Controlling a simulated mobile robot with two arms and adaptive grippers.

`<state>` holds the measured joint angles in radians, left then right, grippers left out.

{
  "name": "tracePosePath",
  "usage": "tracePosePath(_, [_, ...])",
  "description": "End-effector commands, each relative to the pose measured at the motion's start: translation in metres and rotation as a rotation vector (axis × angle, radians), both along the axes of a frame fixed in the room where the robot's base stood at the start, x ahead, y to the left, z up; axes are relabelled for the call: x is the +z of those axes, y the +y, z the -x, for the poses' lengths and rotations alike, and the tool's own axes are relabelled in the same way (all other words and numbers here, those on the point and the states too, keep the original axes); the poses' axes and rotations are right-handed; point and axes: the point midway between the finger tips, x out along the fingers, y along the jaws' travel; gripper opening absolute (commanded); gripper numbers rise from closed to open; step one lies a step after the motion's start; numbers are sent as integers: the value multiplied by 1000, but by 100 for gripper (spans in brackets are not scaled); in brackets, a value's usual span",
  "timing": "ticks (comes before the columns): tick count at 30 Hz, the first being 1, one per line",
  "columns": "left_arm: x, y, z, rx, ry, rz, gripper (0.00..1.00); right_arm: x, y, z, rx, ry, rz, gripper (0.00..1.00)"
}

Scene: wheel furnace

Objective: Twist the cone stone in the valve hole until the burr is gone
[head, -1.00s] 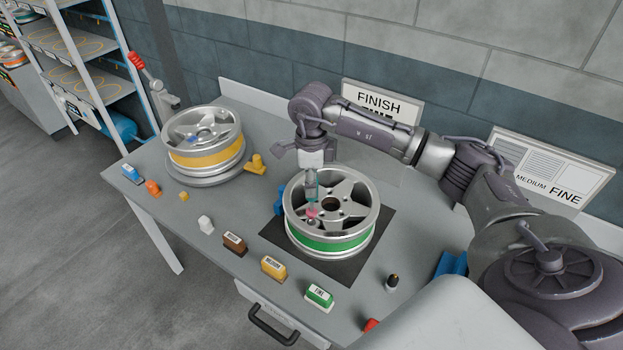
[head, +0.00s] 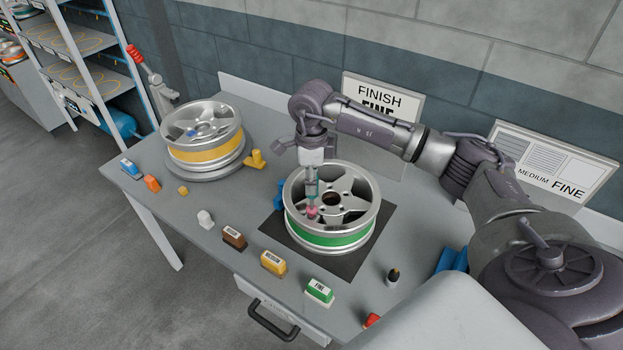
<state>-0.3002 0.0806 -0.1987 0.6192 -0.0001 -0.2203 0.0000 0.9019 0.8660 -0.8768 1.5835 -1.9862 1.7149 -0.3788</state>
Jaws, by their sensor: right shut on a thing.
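A silver wheel with a green band (head: 328,241) lies flat on a dark mat (head: 349,265) on the bench. My right gripper (head: 312,190) comes down over the left part of its rim. It is shut on the cone stone (head: 312,211), a small pinkish-red piece that points down at the wheel's inner left side. The valve hole and any burr are too small or hidden to make out. I cannot tell whether the stone's tip is in the hole. My left gripper is not in view.
A yellow-banded wheel (head: 203,154) stands on a round base at the left. Brown (head: 234,237), yellow (head: 273,262) and green (head: 320,291) blocks line the front edge. A dark small bottle (head: 393,276) stands right of the mat. FINISH (head: 380,92) and FINE (head: 560,168) signs stand behind.

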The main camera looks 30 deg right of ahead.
Motion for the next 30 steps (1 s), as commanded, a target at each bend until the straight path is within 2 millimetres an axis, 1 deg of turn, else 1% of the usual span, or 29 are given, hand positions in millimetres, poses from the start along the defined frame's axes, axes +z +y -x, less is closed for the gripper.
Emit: tracePosePath(30, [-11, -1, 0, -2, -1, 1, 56, -11, -1, 0, 16, -1, 1, 0])
